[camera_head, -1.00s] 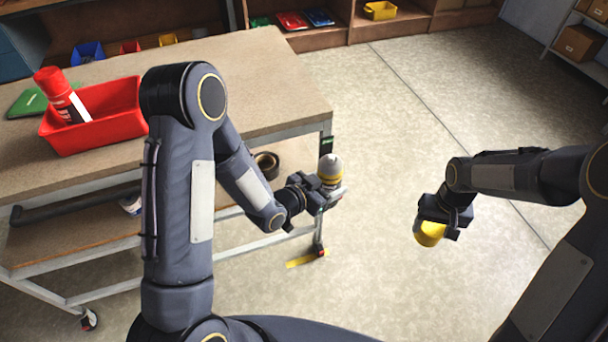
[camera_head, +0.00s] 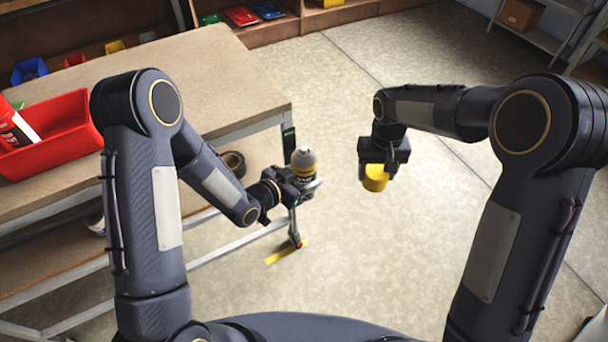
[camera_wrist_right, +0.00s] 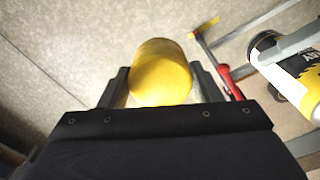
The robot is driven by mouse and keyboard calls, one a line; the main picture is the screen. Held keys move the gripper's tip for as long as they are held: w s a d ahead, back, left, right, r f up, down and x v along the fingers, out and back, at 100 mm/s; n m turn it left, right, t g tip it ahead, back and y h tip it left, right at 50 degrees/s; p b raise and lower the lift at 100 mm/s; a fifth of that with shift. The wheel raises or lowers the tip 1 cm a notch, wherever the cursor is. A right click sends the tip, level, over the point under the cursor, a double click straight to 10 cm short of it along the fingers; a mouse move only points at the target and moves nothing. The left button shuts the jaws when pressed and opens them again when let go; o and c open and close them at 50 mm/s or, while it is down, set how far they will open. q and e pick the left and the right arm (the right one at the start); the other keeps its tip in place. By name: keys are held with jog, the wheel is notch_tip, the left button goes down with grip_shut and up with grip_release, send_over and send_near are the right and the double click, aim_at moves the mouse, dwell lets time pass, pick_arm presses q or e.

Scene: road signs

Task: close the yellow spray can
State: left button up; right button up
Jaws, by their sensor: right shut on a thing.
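The spray can (camera_head: 304,159) has a grey-white top and a yellow and black body. My left gripper (camera_head: 306,187) is shut around its body and holds it upright beside the table's corner. My right gripper (camera_head: 382,172) is shut on the yellow cap (camera_head: 375,180), to the right of the can and apart from it. In the right wrist view the cap (camera_wrist_right: 160,72) sits between the fingers, and part of the can (camera_wrist_right: 290,70) shows at the right edge.
Open floor lies behind and to the right of the grippers.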

jog(key=w+a+r+n, duration=0.1)
jog(key=w+a+r, duration=0.1)
jog(key=a+r, duration=0.6)
notch_tip(320, 180, up, 7)
jog(key=n, duration=0.1)
send_over(304, 149)
jog(key=shift+f, duration=0.15)
jog(key=shift+f, duration=0.1)
jog(key=shift+f, duration=1.95)
jog(key=shift+f, duration=0.9)
jog(key=shift+f, duration=0.7)
jog(key=o, duration=1)
